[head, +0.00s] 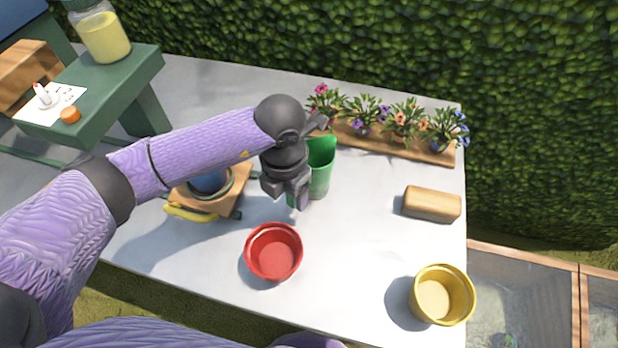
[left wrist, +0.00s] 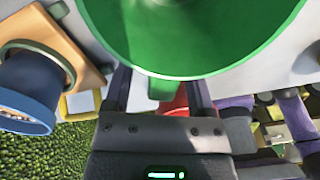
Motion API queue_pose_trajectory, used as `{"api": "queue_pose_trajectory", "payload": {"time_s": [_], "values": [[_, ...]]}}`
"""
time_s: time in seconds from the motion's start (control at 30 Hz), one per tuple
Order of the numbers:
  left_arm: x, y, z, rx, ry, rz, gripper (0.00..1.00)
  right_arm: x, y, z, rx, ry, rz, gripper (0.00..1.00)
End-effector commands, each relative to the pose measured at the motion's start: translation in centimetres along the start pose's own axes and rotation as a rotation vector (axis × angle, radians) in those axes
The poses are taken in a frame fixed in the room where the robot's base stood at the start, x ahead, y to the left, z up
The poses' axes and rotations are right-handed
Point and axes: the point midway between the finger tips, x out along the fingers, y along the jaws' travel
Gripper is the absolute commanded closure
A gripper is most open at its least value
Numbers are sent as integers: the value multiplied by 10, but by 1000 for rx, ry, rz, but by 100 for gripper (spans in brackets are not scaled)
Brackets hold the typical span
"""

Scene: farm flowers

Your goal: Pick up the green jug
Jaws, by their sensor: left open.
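The green jug (head: 322,168) stands on the pale table, upright, partly hidden behind my left gripper (head: 298,200). The gripper points down at the near left side of the jug. In the left wrist view the jug's wide round mouth (left wrist: 190,62) fills the top of the picture. A green piece of the jug, seemingly its handle (left wrist: 163,89), shows between the two open fingers (left wrist: 160,95). The fingers stand apart on either side of it, and I cannot tell whether either touches. My right gripper is not in view.
A red pot (head: 273,252) stands just in front of the gripper. A blue pot on a wooden stand (head: 225,195) is close on the left. Flowers in a wooden planter (head: 385,143) stand behind. A wooden block (head: 431,204) and yellow pot (head: 442,295) are right, with clear table between.

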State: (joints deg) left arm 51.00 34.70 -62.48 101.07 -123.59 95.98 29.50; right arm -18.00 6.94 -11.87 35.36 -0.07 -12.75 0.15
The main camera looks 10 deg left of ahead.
Motion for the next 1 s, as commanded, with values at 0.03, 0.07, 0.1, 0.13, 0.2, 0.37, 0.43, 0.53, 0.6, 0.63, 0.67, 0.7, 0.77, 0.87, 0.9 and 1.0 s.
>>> {"api": "queue_pose_trajectory", "payload": {"time_s": [0.03, 0.07, 0.1, 0.13, 0.2, 0.37, 0.43, 0.53, 0.6, 0.63, 0.67, 0.7, 0.77, 0.87, 0.9, 1.0], "values": [[12, 0, 0, -1, 2, -1, 29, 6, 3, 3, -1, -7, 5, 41], [15, 0, 0, 0, 1, -1, 29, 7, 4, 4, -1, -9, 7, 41], [16, 0, 0, 0, 1, -1, 29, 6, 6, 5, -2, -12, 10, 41], [16, 0, 0, 0, 0, 0, 29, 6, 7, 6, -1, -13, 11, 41], [14, 0, 0, 1, -1, 0, 29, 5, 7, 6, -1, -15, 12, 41], [14, 0, 0, 1, -1, 0, 53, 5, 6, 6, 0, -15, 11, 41], [14, 0, 0, 1, -1, 0, 68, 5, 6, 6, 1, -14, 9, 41], [14, 0, 0, 1, -2, 0, 89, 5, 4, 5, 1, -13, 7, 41], [14, 0, 0, 1, -2, 0, 100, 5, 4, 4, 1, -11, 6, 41], [14, 0, 0, 1, -2, -1, 100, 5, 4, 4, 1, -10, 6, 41], [14, 0, 0, 1, -2, -1, 100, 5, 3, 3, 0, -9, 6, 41], [14, 0, 0, 1, -2, -1, 100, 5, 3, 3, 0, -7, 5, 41], [14, 0, 0, 1, -2, -1, 100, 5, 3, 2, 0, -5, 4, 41], [14, 0, 1, 1, -2, -1, 100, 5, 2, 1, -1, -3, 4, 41], [14, 0, 1, 1, -2, -1, 100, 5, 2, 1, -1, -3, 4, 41], [14, 0, 1, 1, -2, -1, 100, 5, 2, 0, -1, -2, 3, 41]]}}
